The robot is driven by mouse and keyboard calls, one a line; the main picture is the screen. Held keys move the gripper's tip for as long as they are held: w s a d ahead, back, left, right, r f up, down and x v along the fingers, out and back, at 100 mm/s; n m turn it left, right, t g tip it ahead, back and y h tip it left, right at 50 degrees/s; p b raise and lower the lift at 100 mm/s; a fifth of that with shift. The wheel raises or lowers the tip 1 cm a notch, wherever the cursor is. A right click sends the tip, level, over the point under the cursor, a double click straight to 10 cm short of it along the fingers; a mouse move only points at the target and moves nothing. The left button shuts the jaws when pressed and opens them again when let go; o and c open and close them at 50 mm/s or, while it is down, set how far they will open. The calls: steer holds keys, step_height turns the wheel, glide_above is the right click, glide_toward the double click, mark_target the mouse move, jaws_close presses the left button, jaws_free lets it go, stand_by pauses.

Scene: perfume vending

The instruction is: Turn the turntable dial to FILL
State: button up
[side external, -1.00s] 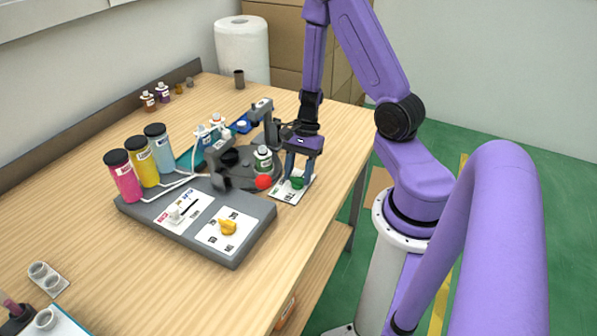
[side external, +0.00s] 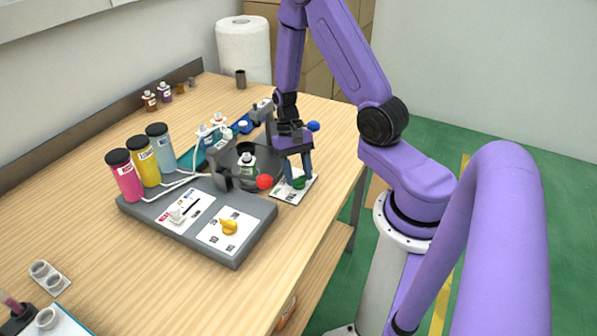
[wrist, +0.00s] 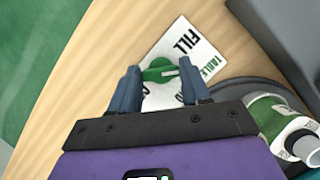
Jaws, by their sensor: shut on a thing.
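The green turntable dial (wrist: 158,70) sits on a white card (wrist: 205,52) with a FILL label at its top and a TABLE label beside it; other labels are partly hidden. In the side view the dial (side external: 299,184) is at the table's right edge. My gripper (wrist: 160,84) points down over the card with its two blue fingers on either side of the dial, shut on it. It also shows in the side view (side external: 298,178). I cannot tell exactly which label the dial points at. A green-labelled bottle (side external: 247,163) stands on the dark round turntable.
A lever with a red ball (side external: 264,182) is just left of the card. A grey panel (side external: 232,258) with a yellow knob (side external: 229,227) lies in front. Pink, yellow and blue bottles (side external: 161,148) stand on its left. The table front is largely clear.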

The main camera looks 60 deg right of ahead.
steer(key=n, duration=0.2)
steer(key=n+h, duration=0.1)
steer(key=n, duration=0.1)
steer(key=shift+a+g+h, duration=0.15)
steer(key=shift+g+h, duration=0.15)
steer(key=shift+g, duration=0.1)
steer(key=shift+n+h, duration=0.6)
steer(key=shift+n, duration=1.1)
steer(key=o, duration=1.1)
steer(key=shift+c, duration=0.2)
steer(key=shift+w+r, duration=0.1)
steer(key=v, duration=1.7)
steer(key=shift+w+a+r, duration=0.1)
steer(key=shift+a, duration=0.05)
